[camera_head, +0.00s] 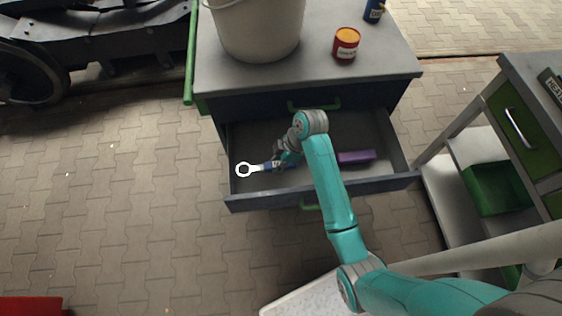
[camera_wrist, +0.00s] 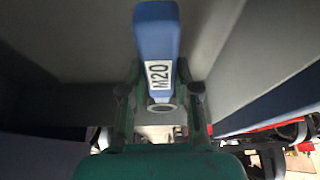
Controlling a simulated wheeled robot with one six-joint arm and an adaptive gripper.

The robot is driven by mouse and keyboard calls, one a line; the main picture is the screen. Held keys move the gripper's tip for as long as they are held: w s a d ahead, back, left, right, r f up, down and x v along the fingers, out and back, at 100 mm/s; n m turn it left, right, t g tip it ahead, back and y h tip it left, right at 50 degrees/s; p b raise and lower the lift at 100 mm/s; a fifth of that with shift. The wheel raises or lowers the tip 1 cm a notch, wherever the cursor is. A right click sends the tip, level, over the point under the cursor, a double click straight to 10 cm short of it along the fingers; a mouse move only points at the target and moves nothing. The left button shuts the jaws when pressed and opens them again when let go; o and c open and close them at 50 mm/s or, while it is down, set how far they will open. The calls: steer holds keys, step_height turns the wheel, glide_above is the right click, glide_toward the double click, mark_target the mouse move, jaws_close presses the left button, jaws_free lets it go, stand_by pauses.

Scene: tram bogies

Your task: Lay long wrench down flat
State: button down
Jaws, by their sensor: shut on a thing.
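The long wrench has a pale ring end (camera_head: 245,170) and a blue part just right of it in the head view. It lies roughly level across the left part of the open drawer (camera_head: 305,187). I cannot tell if it touches the drawer floor. My gripper (camera_head: 280,163) is shut on it, reaching into the drawer from above. In the wrist view the wrench's blue handle (camera_wrist: 156,38) with a white M20 label sits between the fingers of my gripper (camera_wrist: 159,92). My gripper hides part of the wrench.
A purple block (camera_head: 356,157) lies in the drawer's right half. On the cabinet top (camera_head: 310,75) stand a pale bucket (camera_head: 258,28), a red can (camera_head: 346,45) and a blue can (camera_head: 374,11). A cart with a green bin (camera_head: 497,188) stands at the right.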

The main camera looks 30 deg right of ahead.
steer(key=shift+f, duration=2.75)
steer(key=c, duration=0.8)
jaws_free()
steer(key=shift+f, duration=0.1)
steer(key=shift+c, duration=0.2)
steer(key=v, duration=1.2)
